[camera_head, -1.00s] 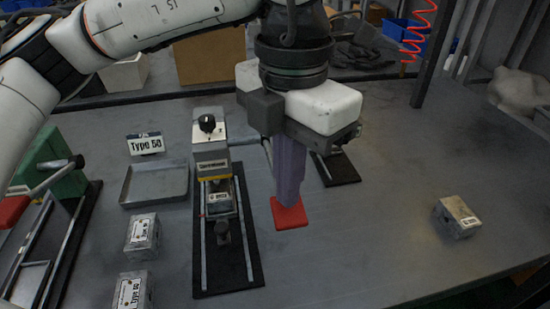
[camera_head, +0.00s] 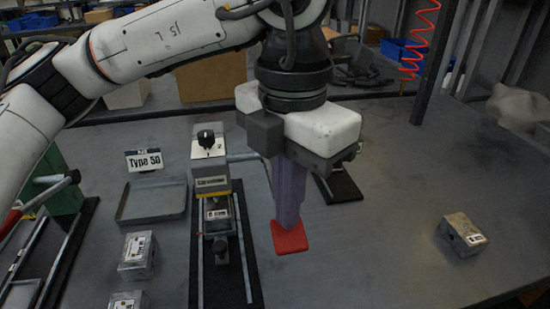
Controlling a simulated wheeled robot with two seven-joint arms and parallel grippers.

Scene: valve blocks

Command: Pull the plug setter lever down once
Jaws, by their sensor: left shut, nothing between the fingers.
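A grey station with a black knob, a yellow stripe and a label too small to read (camera_head: 210,165) stands left of centre on a black rail base. A thin grey lever or bar (camera_head: 247,157) sticks out from its right side, passing behind my left gripper. I cannot tell which station is the plug setter. My left gripper (camera_head: 289,232) points down just right of this station, with purple fingers closed together and a red square piece at their lower end. It holds nothing and appears apart from the bar. The gripper hides part of another station behind it. My right gripper is not in view.
A "Type 50" sign (camera_head: 145,160) stands behind an empty grey tray (camera_head: 150,203). Metal blocks lie at front left (camera_head: 138,257) and right (camera_head: 461,236).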

